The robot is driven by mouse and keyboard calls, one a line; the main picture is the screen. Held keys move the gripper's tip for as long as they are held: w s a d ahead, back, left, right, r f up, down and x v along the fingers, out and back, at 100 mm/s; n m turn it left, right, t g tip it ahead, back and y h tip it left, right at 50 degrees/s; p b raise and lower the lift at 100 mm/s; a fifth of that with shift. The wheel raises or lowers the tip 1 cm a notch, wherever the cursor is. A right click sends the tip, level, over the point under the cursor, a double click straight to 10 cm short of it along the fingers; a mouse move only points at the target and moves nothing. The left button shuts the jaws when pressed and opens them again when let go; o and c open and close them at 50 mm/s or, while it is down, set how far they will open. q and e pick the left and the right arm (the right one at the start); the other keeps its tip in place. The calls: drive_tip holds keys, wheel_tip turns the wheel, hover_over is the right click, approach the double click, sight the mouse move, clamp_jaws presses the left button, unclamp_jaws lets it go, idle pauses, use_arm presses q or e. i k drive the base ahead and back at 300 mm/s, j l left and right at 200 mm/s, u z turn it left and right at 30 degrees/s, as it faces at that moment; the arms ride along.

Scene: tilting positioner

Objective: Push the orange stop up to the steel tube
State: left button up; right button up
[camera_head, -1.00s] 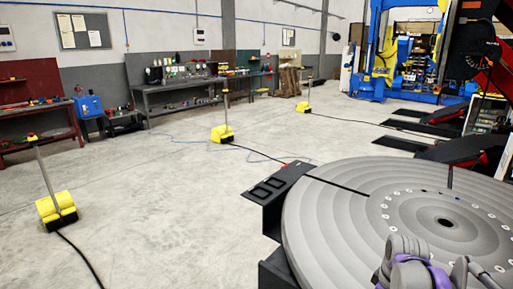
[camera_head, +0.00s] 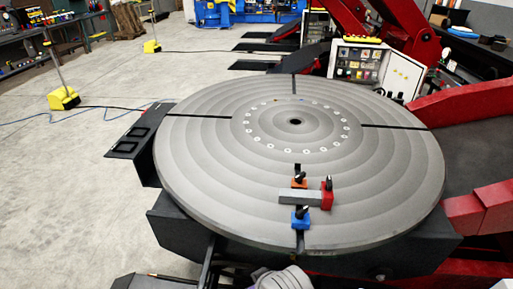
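The steel tube (camera_head: 300,197) is a short grey bar lying crosswise on the round table near its front edge. The orange stop (camera_head: 299,183), with a black knob, sits just behind the tube on the slot line. Whether a small gap lies between them I cannot tell. A red stop (camera_head: 327,198) with a black knob stands at the tube's right end. A blue stop (camera_head: 301,221) with a black knob is in front of the tube. Neither gripper shows; only a grey rounded part, probably of my arm, appears at the bottom edge.
The round grey table (camera_head: 205,155) has dark radial slots and a central hole; most of its top is clear. A dark bracket (camera_head: 138,136) juts out at left. Red machine arms (camera_head: 465,115) and a control box (camera_head: 372,68) stand at right and behind.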

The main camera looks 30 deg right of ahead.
sight(304, 185)
drive_tip(key=z, duration=1.05)
